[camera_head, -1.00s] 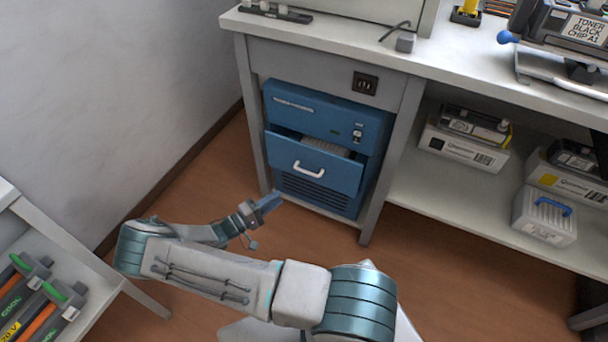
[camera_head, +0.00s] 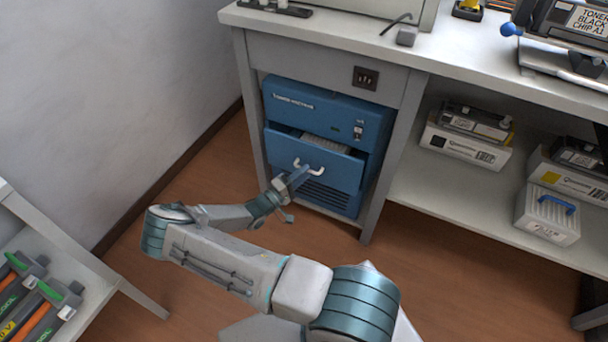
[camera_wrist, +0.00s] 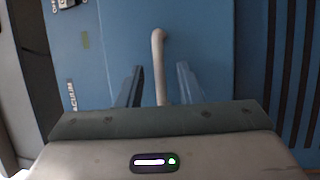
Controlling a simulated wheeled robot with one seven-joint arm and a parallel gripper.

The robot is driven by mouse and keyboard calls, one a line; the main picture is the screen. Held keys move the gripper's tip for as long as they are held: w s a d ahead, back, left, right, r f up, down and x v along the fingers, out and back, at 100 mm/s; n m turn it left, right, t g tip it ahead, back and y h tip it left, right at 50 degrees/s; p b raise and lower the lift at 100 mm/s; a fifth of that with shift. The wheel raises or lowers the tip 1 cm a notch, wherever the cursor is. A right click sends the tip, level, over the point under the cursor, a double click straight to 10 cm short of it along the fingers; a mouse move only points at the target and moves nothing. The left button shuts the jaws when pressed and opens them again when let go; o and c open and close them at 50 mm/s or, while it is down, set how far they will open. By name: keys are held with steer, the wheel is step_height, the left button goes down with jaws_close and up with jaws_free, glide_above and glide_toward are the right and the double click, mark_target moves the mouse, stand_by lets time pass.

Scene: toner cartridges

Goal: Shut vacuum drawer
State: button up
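The blue vacuum unit (camera_head: 320,107) stands in the bay under the bench. Its drawer (camera_head: 338,166) is pulled partly out, and a pale ribbed part shows inside it. The drawer has a white bar handle (camera_head: 318,171). My gripper (camera_head: 299,174) is in front of the drawer at the handle. In the wrist view, the two fingers stand apart on either side of the white handle (camera_wrist: 158,60), with gaps visible. Whether the fingertips touch the drawer front is hard to tell.
Bench legs (camera_head: 382,160) flank the vacuum unit closely. A shelf (camera_head: 450,205) with boxed cartridges (camera_head: 466,142) is to the right. A low rack (camera_head: 75,255) with several cartridges stands at the lower left. The floor before the unit is free apart from my arm.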

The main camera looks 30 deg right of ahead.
mark_target(310, 164)
steer(key=shift+w+d+r, duration=0.1)
steer(key=shift+w+d, duration=0.05)
steer(key=shift+d, duration=0.35)
jaws_close()
steer(key=shift+w+d+b, duration=0.2)
steer(key=shift+w+d, duration=0.4)
steer(key=shift+d, duration=0.15)
steer(key=shift+w+d+b, duration=0.15)
steer(key=shift+w+d, duration=0.4)
steer(key=shift+d, duration=0.2)
steer(key=shift+w+d, duration=0.2)
jaws_free()
steer(key=shift+d, duration=0.15)
